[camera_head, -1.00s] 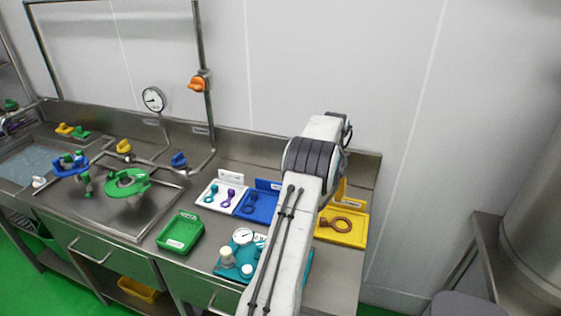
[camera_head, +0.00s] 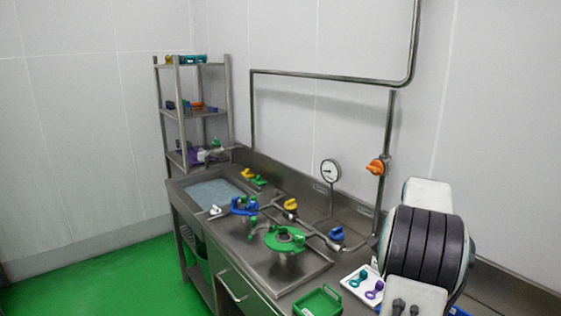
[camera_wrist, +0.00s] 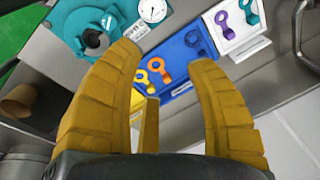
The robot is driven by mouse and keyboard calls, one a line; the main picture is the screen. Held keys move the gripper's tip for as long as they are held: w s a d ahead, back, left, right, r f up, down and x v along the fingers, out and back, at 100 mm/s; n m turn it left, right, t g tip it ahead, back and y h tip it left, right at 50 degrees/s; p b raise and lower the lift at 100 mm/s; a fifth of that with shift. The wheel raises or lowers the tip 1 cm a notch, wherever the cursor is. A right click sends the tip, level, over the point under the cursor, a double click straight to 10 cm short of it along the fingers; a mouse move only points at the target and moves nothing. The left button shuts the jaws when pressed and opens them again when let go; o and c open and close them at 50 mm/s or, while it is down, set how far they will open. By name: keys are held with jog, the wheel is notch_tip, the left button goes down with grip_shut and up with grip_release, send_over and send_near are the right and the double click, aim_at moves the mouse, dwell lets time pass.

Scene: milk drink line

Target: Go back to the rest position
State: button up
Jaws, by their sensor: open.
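My gripper (camera_wrist: 166,62) shows in the wrist view with its yellow-brown fingers spread wide. Nothing is held between them. In the head view my arm fills the lower right, and the gripper is out of that picture.
The steel counter carries a white tray (camera_head: 362,284), a green tray (camera_head: 318,300) and a green-topped fitting (camera_head: 284,239). A pipe with an orange valve (camera_head: 376,167) rises behind. A shelf rack (camera_head: 192,112) stands at the far left. Green floor (camera_head: 105,275) is open at left.

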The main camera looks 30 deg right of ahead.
jog(key=w+a+r+n+t, duration=0.15)
jog(key=a+n, duration=0.25)
jog(key=a, duration=0.4)
jog(key=w+a+r+n, duration=0.1)
jog(key=a+r+n, duration=0.15)
jog(key=a, duration=0.55)
jog(key=w+a+r+n, duration=0.2)
jog(key=a+n, duration=0.2)
jog(key=a, duration=0.5)
jog(key=s+a+f+n+t, duration=0.1)
jog(key=s+a+n, duration=0.4)
jog(key=a, duration=0.2)
jog(key=s+a+f+n+t+y, duration=0.1)
jog(key=s+a+f+n, duration=0.1)
jog(key=s+a+n, duration=0.3)
jog(key=a, duration=0.3)
jog(key=shift+f, duration=0.25)
jog(key=shift+a+n, duration=0.1)
jog(key=shift+n, duration=0.15)
